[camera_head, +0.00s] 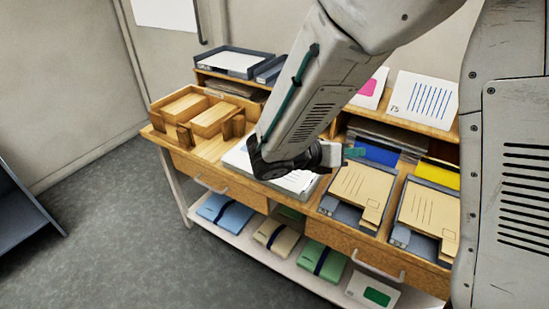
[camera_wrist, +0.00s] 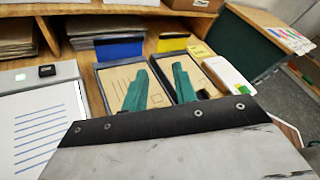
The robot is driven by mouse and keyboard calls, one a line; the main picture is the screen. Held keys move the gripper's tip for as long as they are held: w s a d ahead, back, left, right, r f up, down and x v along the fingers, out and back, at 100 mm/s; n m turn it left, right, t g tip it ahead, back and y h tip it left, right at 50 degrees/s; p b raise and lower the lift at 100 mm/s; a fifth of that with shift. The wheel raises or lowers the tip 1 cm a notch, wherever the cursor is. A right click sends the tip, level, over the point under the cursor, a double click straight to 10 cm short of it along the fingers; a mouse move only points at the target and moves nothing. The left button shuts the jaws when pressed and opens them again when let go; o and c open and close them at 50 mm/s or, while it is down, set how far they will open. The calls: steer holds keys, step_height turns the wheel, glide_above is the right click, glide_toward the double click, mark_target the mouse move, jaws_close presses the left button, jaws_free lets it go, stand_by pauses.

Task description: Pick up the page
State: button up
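A white page with blue lines (camera_wrist: 40,130) lies at the left of the wrist view, under a grey strip with a black clip. In the head view a white sheet (camera_head: 294,182) lies on the desk, partly hidden by my arm; I cannot tell for sure that it is the same page. Another sheet with blue lines (camera_head: 424,100) leans on the upper shelf. My gripper (camera_wrist: 160,88) has its two teal fingers apart with nothing seen between them. In the wrist view they overlap the tan folders, right of the page. In the head view my gripper (camera_head: 353,152) is above the desk.
Tan folders (camera_head: 360,190) lie in grey trays on the desk's right. A wooden organizer (camera_head: 200,115) stands at the left. Blue (camera_head: 376,153) and yellow (camera_head: 437,173) cards stand behind the trays. Bundles (camera_head: 226,213) fill the lower shelf. Floor at left is mostly clear.

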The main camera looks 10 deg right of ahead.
steer(key=w+a+f+n+t+y, duration=0.2)
steer(key=a+f+n+t+y, duration=0.3)
steer(key=a+f+n, duration=0.55)
steer(key=w+a+f+n+t+y, duration=0.3)
steer(key=a+f+n+t, duration=0.45)
steer(key=a+n, duration=0.5)
steer(key=shift+y, duration=0.4)
steer(key=x, duration=0.3)
steer(key=f+x, duration=0.1)
steer(key=x, duration=0.3)
steer(key=shift+w+d+f, duration=0.1)
steer(key=shift+d+f, duration=0.05)
steer(key=shift+f, duration=0.05)
steer(key=shift+c, duration=0.3)
jaws_close()
